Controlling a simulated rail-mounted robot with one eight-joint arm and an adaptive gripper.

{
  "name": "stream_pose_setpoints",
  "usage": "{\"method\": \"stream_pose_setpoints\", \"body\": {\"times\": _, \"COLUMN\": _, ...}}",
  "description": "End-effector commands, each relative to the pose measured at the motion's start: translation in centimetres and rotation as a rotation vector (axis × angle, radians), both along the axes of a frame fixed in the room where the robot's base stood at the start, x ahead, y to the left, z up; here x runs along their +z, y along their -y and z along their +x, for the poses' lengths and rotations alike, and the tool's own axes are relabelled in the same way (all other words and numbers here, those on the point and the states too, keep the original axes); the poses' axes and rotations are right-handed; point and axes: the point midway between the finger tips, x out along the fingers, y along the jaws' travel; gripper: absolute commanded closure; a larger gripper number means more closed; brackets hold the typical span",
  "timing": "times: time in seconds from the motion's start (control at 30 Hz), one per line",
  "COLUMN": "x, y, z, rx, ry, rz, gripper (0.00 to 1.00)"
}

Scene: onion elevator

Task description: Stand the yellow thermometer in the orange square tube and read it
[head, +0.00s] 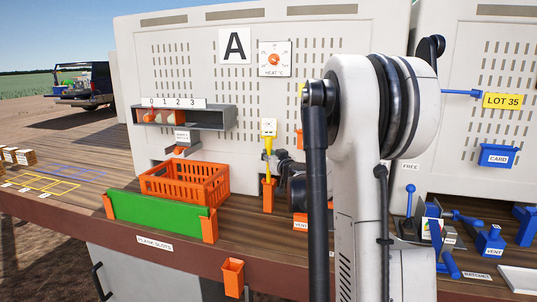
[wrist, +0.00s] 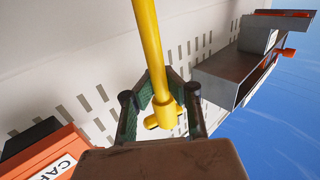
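The yellow thermometer (head: 268,147) is upright in the head view, with a pale face at its top. Its lower end meets the mouth of the orange square tube (head: 268,196), which stands on the bench; I cannot tell how far inside it is. My gripper (head: 277,157) is at the thermometer's stem from the right, partly hidden by my arm. In the wrist view the fingers (wrist: 160,92) close around the yellow shaft (wrist: 151,50), by a thicker collar with a short crosspiece. The face is too small to read.
An orange crate (head: 186,184) and a green plank (head: 158,212) in orange slots are left of the tube. A grey shelf numbered 0 to 3 (head: 190,117) hangs behind. A smaller orange holder (head: 232,277) is on the bench front. Blue fittings (head: 490,243) crowd the right.

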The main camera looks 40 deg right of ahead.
Motion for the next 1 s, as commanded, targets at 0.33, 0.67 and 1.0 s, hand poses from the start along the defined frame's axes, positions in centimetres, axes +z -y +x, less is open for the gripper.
{"method": "stream_pose_setpoints", "body": {"times": 0.33, "x": -1.6, "y": 0.0, "z": 0.0, "rx": 0.0, "ry": 0.0, "rz": 0.0, "gripper": 1.0}}
{"method": "stream_pose_setpoints", "body": {"times": 0.67, "x": -3.0, "y": 0.0, "z": 0.0, "rx": 0.0, "ry": 0.0, "rz": 0.0, "gripper": 1.0}}
{"method": "stream_pose_setpoints", "body": {"times": 1.0, "x": -4.5, "y": 0.0, "z": 0.0, "rx": 0.0, "ry": 0.0, "rz": 0.0, "gripper": 1.0}}
